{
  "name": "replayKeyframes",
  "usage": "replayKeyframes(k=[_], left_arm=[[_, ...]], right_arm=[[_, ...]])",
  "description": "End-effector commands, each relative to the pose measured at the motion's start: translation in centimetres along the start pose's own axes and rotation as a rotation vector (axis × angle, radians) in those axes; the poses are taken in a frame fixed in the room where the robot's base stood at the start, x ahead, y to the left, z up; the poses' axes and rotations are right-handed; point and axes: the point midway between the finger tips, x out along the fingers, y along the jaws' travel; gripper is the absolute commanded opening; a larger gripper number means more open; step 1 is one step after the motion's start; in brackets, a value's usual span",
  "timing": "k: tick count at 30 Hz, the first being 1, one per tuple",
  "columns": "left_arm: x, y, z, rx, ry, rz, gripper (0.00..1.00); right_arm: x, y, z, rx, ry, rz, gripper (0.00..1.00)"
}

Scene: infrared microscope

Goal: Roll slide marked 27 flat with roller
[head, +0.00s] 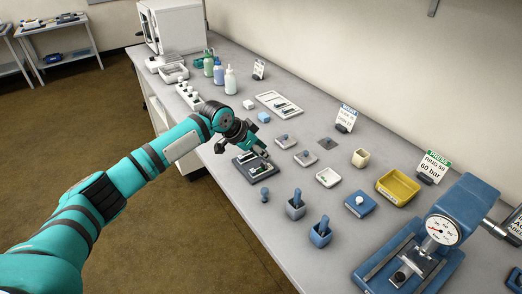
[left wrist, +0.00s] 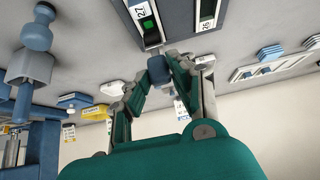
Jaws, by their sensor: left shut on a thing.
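My left gripper (head: 260,152) is over the dark slide board (head: 243,170) on the bench. In the left wrist view its fingers (left wrist: 160,72) are closed around a small dark blue cylinder, which looks like the roller (left wrist: 157,68). I cannot tell whether the roller touches the slide. My right gripper is not in view.
A white dish (head: 328,177), yellow tray (head: 398,187) and blue press (head: 430,235) are to the right. Bottles (head: 231,80) stand behind.

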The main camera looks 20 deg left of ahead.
Motion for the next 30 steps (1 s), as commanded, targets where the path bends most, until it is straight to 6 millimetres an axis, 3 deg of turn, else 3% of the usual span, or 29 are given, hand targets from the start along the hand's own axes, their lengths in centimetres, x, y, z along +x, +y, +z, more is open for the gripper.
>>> replayKeyframes(k=[30], left_arm=[[0.9,0.0,-0.2,-0.001,-0.003,0.001,0.0]], right_arm=[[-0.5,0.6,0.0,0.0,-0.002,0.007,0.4]])
